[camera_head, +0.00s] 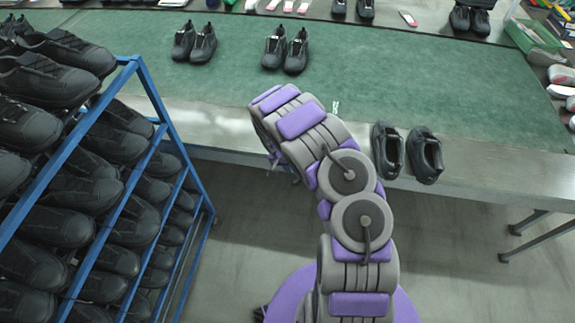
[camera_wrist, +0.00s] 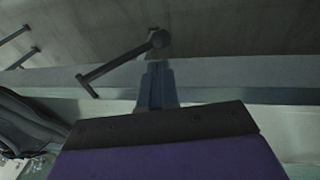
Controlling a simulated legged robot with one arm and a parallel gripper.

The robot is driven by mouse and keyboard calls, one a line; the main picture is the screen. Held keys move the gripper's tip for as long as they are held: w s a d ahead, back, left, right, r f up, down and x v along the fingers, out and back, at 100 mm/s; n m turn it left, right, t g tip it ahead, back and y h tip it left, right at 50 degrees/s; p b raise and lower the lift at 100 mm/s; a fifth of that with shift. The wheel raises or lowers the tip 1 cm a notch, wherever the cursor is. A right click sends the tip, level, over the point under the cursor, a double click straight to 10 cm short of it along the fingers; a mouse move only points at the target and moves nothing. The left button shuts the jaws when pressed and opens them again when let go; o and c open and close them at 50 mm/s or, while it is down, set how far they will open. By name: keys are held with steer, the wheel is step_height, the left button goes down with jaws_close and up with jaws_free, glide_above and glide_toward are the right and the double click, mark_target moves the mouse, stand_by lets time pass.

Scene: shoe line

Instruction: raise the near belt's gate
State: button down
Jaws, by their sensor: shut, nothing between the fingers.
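In the wrist view, my gripper (camera_wrist: 157,72) shows as two blue-grey fingers pressed together, with nothing between them. A dark bent lever (camera_wrist: 118,60) with a round knob shows just beyond the fingertips, its knob end in line with them. I cannot tell whether the fingers touch it. The lever stands at the bench's near edge (camera_wrist: 230,75). In the head view, my arm reaches to the near edge of the green belt (camera_head: 400,85), and my gripper is mostly hidden behind the arm. I cannot make out the gate clearly in either view.
A blue rack (camera_head: 165,120) full of black shoes stands at the left. A pair of black shoes (camera_head: 425,157) sits on the bench's metal near edge, right of my arm. Two more pairs stand on the belt's far side. The floor before the bench is open.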

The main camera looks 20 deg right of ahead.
mark_target(295, 181)
steer(key=b+x, duration=0.2)
steer(key=x, duration=0.6)
steer(key=shift+d+f, duration=0.2)
steer(key=shift+f, duration=0.15)
steer(key=shift+a, duration=0.1)
